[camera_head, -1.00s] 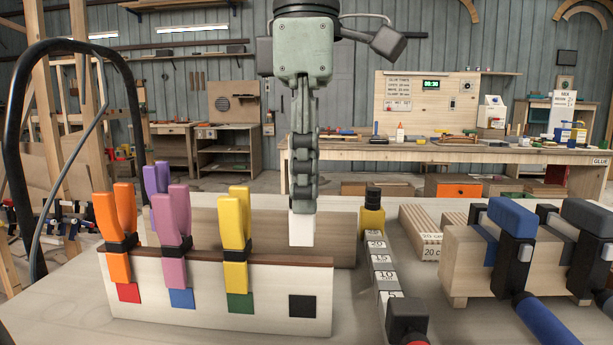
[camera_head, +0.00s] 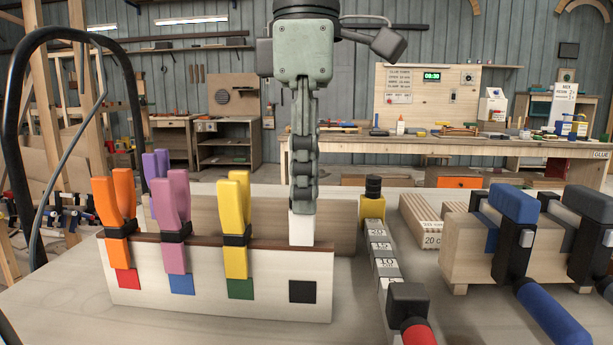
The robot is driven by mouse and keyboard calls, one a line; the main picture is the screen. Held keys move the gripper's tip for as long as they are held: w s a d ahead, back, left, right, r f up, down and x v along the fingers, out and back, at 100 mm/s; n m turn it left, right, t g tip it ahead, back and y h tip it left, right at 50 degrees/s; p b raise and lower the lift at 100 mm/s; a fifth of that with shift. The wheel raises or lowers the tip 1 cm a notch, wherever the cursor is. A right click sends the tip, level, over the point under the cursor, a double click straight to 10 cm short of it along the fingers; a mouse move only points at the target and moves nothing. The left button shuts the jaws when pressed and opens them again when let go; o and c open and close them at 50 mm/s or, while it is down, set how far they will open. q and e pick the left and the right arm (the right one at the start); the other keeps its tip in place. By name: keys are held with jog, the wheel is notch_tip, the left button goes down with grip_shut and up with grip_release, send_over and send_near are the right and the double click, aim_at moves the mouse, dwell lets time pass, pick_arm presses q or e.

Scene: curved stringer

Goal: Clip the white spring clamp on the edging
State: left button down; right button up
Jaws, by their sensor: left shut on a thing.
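My left gripper (camera_head: 304,205) points straight down and is shut on the white spring clamp (camera_head: 301,229). Only the clamp's white lower end shows below the fingers; the rest is hidden by them. That end meets the brown edging (camera_head: 270,249) in the picture, above the black square (camera_head: 303,291) on the pale front board. I cannot tell whether the clamp's jaws straddle the edging. Orange (camera_head: 117,223), pink (camera_head: 172,222) and yellow (camera_head: 236,223) clamps sit on the edging to the left. My right gripper is not in view.
A purple clamp (camera_head: 156,170) stands behind the pink one. To the right lie a bar clamp with a marked scale (camera_head: 383,250) and a wooden block with blue (camera_head: 514,204) and grey clamps. A wooden board stands behind the edging.

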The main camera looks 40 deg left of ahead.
aim_at(306, 220)
pick_arm(q)
jog(key=shift+f, duration=0.15)
jog(key=shift+f+b, duration=0.75)
jog(key=shift+f, duration=0.25)
jog(key=shift+f, duration=0.15)
jog(key=shift+f+b, duration=0.3)
jog(key=shift+f, duration=0.15)
jog(key=shift+f, duration=0.15)
jog(key=shift+f, duration=0.35)
dwell(0.3)
jog(key=c, duration=0.9)
grip_release()
